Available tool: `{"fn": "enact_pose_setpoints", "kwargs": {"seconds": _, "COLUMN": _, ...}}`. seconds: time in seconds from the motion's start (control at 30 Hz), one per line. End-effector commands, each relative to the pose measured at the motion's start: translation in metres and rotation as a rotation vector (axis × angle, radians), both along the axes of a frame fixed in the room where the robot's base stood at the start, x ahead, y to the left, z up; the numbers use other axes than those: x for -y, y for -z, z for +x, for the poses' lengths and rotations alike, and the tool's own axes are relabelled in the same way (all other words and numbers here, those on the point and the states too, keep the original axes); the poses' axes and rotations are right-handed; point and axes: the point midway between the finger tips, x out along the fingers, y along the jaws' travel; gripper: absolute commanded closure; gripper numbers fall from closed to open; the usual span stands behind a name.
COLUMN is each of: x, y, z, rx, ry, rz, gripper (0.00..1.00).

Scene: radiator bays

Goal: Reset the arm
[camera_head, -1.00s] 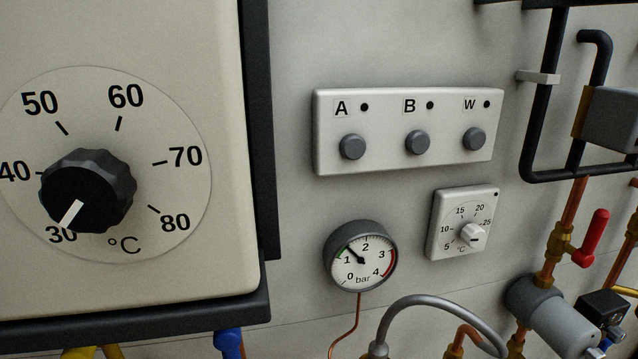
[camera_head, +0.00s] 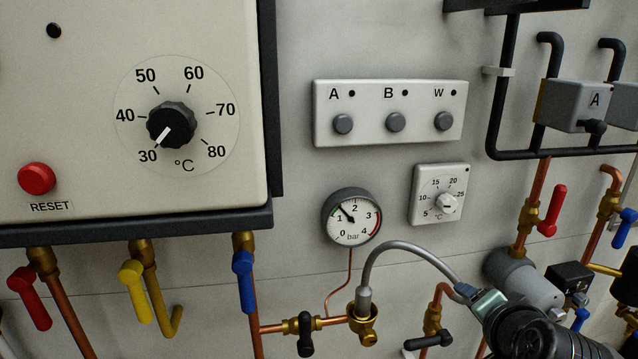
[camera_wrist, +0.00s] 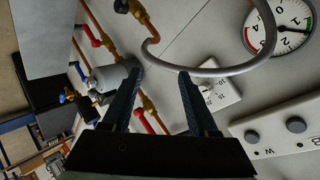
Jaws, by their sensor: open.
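My gripper is open in the wrist view (camera_wrist: 160,73), with its two dark fingers apart and nothing seen held between them. The grey hose (camera_wrist: 215,72) passes close to the fingertips; whether it touches them I cannot tell. In the head view, a dark rounded part of my arm reaches in at the lower right, over the hose's (camera_head: 405,247) right end. The fingers are not clear there. The rest of the arm is out of view.
The boiler panel at left has a dial (camera_head: 171,125) pointing at 30 and a red RESET button (camera_head: 36,178). A pressure gauge (camera_head: 351,217), a thermostat (camera_head: 439,194) and a button box (camera_head: 390,113) are on the wall. Pipes and valves crowd the lower right.

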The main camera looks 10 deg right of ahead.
Motion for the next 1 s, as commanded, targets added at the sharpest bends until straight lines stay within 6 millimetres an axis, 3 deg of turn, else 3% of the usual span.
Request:
{"fn": "enact_pose_setpoints", "kwargs": {"seconds": 0.03, "x": -0.015, "y": -0.029, "z": 0.009, "rx": 0.065, "ry": -0.03, "rz": -0.089, "gripper": 0.41}}
{"fn": "enact_pose_setpoints", "kwargs": {"seconds": 0.13, "x": -0.048, "y": -0.091, "z": 0.021, "rx": 0.208, "ry": -0.086, "rz": -0.276, "gripper": 0.41}}
{"fn": "enact_pose_setpoints", "kwargs": {"seconds": 0.27, "x": -0.103, "y": -0.175, "z": 0.019, "rx": 0.415, "ry": -0.146, "rz": -0.507, "gripper": 0.41}}
{"fn": "enact_pose_setpoints", "kwargs": {"seconds": 0.37, "x": -0.148, "y": -0.235, "z": 0.002, "rx": 0.581, "ry": -0.172, "rz": -0.665, "gripper": 0.41}}
{"fn": "enact_pose_setpoints", "kwargs": {"seconds": 0.5, "x": -0.209, "y": -0.308, "z": -0.041, "rx": 0.815, "ry": -0.181, "rz": -0.848, "gripper": 0.41}}
{"fn": "enact_pose_setpoints", "kwargs": {"seconds": 0.6, "x": -0.243, "y": -0.347, "z": -0.077, "rx": 0.961, "ry": -0.168, "rz": -0.945, "gripper": 0.41}}
{"fn": "enact_pose_setpoints", "kwargs": {"seconds": 0.7, "x": -0.266, "y": -0.371, "z": -0.108, "rx": 1.07, "ry": -0.149, "rz": -1.006, "gripper": 0.41}}
{"fn": "enact_pose_setpoints", "kwargs": {"seconds": 0.83, "x": -0.28, "y": -0.387, "z": -0.132, "rx": 1.145, "ry": -0.129, "rz": -1.046, "gripper": 0.41}}
{"fn": "enact_pose_setpoints", "kwargs": {"seconds": 1.0, "x": -0.282, "y": -0.39, "z": -0.137, "rx": 1.159, "ry": -0.124, "rz": -1.053, "gripper": 0.41}}
